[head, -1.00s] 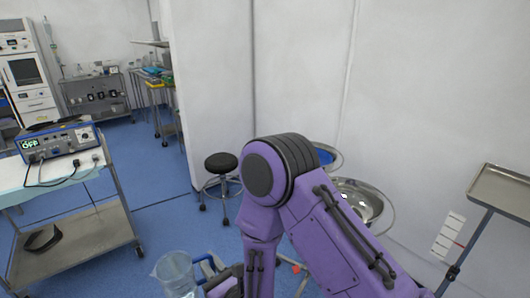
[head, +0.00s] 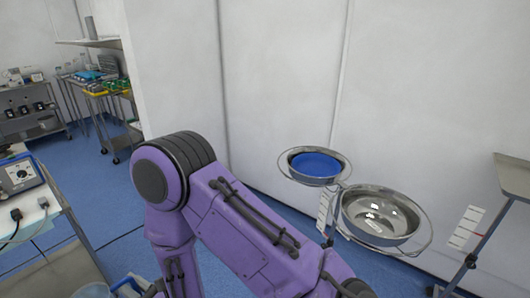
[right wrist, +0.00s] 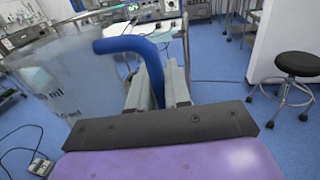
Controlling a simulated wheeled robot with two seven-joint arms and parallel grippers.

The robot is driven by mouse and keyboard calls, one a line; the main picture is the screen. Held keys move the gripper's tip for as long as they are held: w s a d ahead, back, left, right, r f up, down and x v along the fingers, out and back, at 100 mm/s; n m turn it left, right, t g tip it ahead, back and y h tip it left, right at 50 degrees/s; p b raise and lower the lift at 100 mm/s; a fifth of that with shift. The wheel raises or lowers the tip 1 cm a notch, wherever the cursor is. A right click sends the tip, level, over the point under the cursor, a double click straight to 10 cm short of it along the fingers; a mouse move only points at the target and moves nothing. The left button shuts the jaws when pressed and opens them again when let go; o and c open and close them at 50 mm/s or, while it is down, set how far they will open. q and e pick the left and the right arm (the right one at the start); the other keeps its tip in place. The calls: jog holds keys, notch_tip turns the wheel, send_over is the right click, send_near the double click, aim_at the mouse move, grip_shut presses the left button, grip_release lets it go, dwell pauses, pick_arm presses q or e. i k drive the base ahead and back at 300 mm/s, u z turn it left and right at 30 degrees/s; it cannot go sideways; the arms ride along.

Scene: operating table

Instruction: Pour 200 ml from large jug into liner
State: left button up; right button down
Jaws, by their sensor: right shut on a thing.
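The large jug is clear with a blue handle. In the right wrist view the jug (right wrist: 65,80) fills the left side, with printed ml marks partly readable. My right gripper (right wrist: 158,88) is shut on its blue handle (right wrist: 125,44). In the head view only the jug's rim (head: 92,290) shows at the bottom left edge, beside my gripper. A two-ring stand holds a bowl with a blue inside (head: 316,164) and a larger shiny steel bowl (head: 380,214). I cannot tell which is the liner. The jug is well left of both. My left gripper is out of view.
A wall stands behind the bowls. A metal tray stand (head: 512,176) is at the right edge. A cart with a device (head: 18,173) and cables is at the left. The wrist view shows a black stool (right wrist: 298,64) on open blue floor.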

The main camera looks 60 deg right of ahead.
aim_at(312, 165)
jog(key=z, duration=0.3)
jog(key=i, duration=0.8)
jog(key=z, duration=1.25)
jog(key=i, duration=0.7)
jog(key=z, duration=0.75)
